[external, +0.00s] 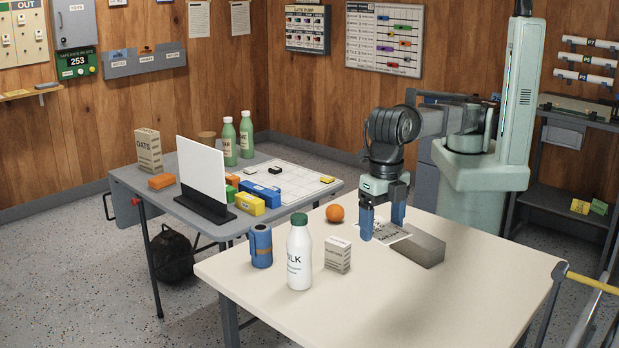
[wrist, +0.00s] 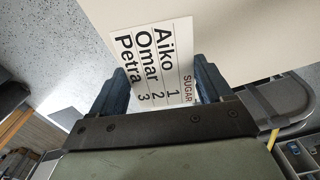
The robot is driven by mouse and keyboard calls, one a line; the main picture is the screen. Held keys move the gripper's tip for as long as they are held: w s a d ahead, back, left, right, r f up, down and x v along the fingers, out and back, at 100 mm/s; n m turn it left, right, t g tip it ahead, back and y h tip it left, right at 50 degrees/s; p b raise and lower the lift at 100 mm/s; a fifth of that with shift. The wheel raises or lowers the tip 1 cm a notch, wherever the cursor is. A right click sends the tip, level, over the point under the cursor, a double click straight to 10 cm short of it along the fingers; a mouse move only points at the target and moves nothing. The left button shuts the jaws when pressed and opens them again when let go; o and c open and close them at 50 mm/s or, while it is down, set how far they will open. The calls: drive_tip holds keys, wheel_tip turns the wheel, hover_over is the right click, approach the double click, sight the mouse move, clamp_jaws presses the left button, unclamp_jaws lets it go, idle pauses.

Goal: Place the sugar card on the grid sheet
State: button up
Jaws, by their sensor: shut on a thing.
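The sugar card (wrist: 150,52) is white, with "SUGAR" and a list of names in black. In the wrist view it sits between the two blue fingers of my gripper (wrist: 163,88), which is shut on it. In the external view my gripper (external: 382,220) is low over the cream table, with the card (external: 392,232) partly hidden by a finger. Whether the card touches the table is hard to tell. The grid sheet (external: 302,190) is a white sheet with grid lines on the grey folding table, left of and behind my gripper.
A grey block (external: 425,249) lies beside my gripper. An orange (external: 335,213), a milk bottle (external: 299,258), a small carton (external: 337,255) and a blue roll (external: 261,246) stand to the left. The white board (external: 202,171), coloured blocks and green bottles (external: 229,142) occupy the grey table (external: 180,205).

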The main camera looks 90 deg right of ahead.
drive_tip(key=w+d+m, duration=0.2)
drive_tip(key=w+d, duration=0.6)
drive_tip(key=d, duration=0.4)
drive_tip(key=w+d+m, duration=0.2)
drive_tip(key=w+d, duration=0.6)
drive_tip(key=d, duration=0.4)
drive_tip(key=m, duration=1.2)
hover_over(296, 179)
drive_tip(key=shift+a+f, duration=0.15)
drive_tip(key=shift+f, duration=10.4)
drive_tip(key=shift+f, duration=0.15)
